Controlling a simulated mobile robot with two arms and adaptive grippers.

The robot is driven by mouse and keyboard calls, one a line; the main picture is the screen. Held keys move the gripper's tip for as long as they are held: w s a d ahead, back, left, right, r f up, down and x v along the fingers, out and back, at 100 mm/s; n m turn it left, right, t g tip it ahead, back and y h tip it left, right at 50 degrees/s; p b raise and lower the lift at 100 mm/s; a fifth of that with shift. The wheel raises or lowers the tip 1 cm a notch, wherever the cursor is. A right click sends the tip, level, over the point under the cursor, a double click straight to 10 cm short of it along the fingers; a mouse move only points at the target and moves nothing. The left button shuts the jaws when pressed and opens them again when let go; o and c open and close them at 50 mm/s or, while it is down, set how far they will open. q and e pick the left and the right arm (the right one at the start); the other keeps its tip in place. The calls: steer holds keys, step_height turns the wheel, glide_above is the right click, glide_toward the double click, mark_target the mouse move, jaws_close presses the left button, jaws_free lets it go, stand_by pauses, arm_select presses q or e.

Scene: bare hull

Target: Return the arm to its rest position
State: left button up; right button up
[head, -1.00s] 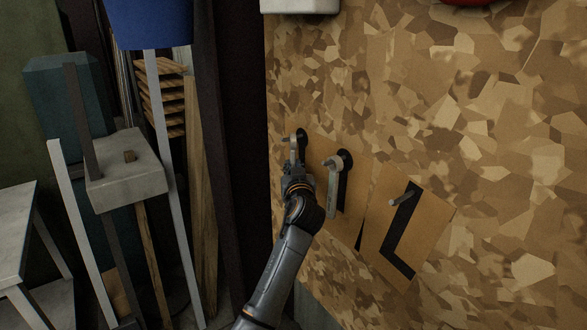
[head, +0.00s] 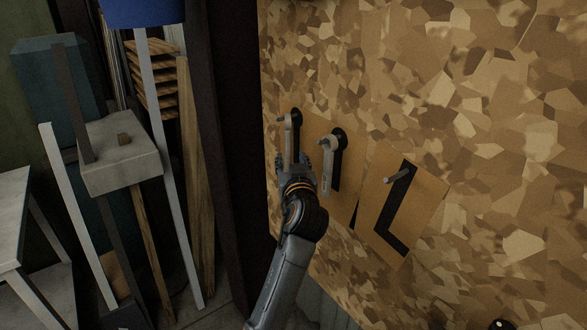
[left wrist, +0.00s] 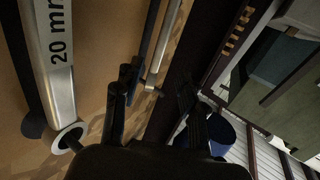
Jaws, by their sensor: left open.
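In the head view a first wrench (head: 288,138) hangs on a peg at the left edge of the board. A second wrench (head: 328,170) hangs on the middle peg, to its right. My left gripper (head: 301,162) is in front of the board, just below the first wrench and left of the second. In the left wrist view the fingers (left wrist: 158,100) are apart, with nothing seen gripped between them. A silver wrench marked "20 mm" (left wrist: 58,70) lies left of them, and another wrench (left wrist: 164,45) shows beyond them.
The patterned board (head: 480,160) fills the right side. A bare peg (head: 398,174) sits over a black L-shaped outline (head: 390,220). At left stand a grey block-topped stand (head: 125,165), wooden slats (head: 153,80) and a blue container (head: 140,12). A dark post (head: 225,150) borders the board.

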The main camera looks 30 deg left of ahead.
arm_select(q)
steer(key=s+d+f+m+g+h, duration=0.2)
steer(key=s+d+f+h, duration=0.1)
steer(key=s+f, duration=0.55)
steer(key=s+d+f+m+g+h, duration=0.2)
steer(key=s+d+f, duration=0.1)
steer(key=s+f, duration=0.55)
steer(key=s+d+f+m+g+h, duration=0.3)
steer(key=s+d+f, duration=0.3)
steer(key=s, duration=0.4)
steer(key=s+d+f+m+g+h, duration=0.35)
steer(key=s+f, duration=0.35)
steer(key=s, duration=0.3)
step_height(320, 180, down, 28)
steer(key=s+g+b, duration=0.1)
steer(key=b, duration=0.3)
steer(key=s+a+f+b, duration=0.1)
steer(key=s+f+b, duration=0.1)
steer(key=s+f, duration=0.6)
steer(key=s+a+f+g+b, duration=0.1)
steer(key=s+a+f, duration=0.1)
steer(key=s+f, duration=0.7)
step_height(320, 180, down, 4)
steer(key=shift+s+a+f+y+b, duration=0.1)
steer(key=shift+s+a+y+b, duration=0.15)
steer(key=shift+y+b, duration=0.15)
steer(key=shift+n+g, duration=0.25)
steer(key=shift+w, duration=0.15)
